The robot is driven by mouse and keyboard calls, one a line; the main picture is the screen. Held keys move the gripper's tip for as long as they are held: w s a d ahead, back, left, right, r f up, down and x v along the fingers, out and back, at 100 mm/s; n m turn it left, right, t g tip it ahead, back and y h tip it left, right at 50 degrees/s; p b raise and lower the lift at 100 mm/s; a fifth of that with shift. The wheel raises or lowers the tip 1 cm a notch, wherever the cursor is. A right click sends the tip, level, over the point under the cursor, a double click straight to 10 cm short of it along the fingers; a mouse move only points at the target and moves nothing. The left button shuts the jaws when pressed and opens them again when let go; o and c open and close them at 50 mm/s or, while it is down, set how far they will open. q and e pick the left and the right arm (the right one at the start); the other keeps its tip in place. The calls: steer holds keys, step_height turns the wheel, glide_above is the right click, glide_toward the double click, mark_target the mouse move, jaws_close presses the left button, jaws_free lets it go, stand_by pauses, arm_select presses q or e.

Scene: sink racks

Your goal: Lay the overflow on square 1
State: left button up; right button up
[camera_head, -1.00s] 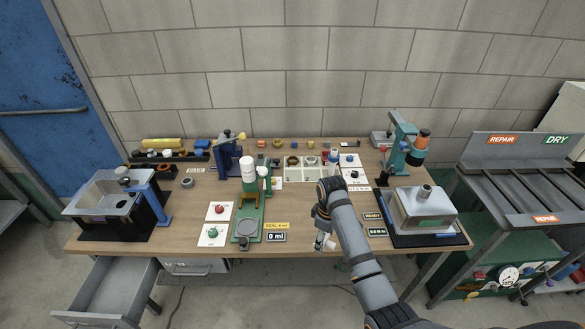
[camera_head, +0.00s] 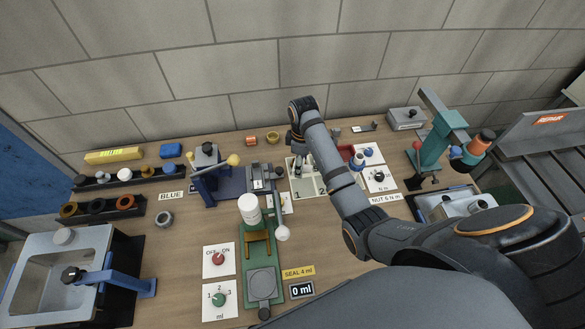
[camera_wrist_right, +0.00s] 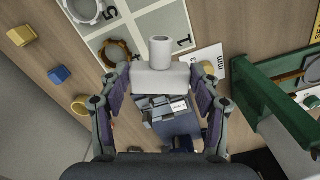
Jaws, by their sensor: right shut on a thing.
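My right gripper (camera_wrist_right: 160,90) is shut on a white piece, the overflow (camera_wrist_right: 160,76), with a wide block-like base and a short round stub. It is held above the bench beside the white grid tray. Square 1 (camera_wrist_right: 160,27) carries a printed 1 and lies just past the piece in the wrist view; its visible part looks empty. A brown ring (camera_wrist_right: 117,52) lies in the neighbouring square. In the head view my right gripper (camera_head: 301,150) is over the back of the tray (camera_head: 300,190), and its arm hides part of it. My left gripper is out of view.
A blue fixture (camera_head: 207,178) stands left of the tray, with a green press (camera_head: 262,245) in front. A teal press (camera_head: 440,140) is at the right. Small coloured parts, such as a yellow ring (camera_head: 272,138), line the back.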

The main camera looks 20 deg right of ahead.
steer(key=s, duration=0.2)
steer(key=p, duration=0.1)
glide_above(302, 187)
steer(key=f, duration=0.4)
steer(key=shift+s+a+f, duration=0.1)
steer(key=shift+s+f, duration=0.1)
steer(key=shift+f, duration=0.05)
steer(key=shift+w+f, duration=0.2)
steer(key=shift+f, duration=0.9)
step_height(302, 187, down, 2)
steer(key=shift+s+f, duration=0.1)
steer(key=shift+f, duration=0.25)
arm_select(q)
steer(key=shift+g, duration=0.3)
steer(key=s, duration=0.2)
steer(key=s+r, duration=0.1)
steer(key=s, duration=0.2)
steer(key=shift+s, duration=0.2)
arm_select(e)
steer(key=shift+f, duration=0.1)
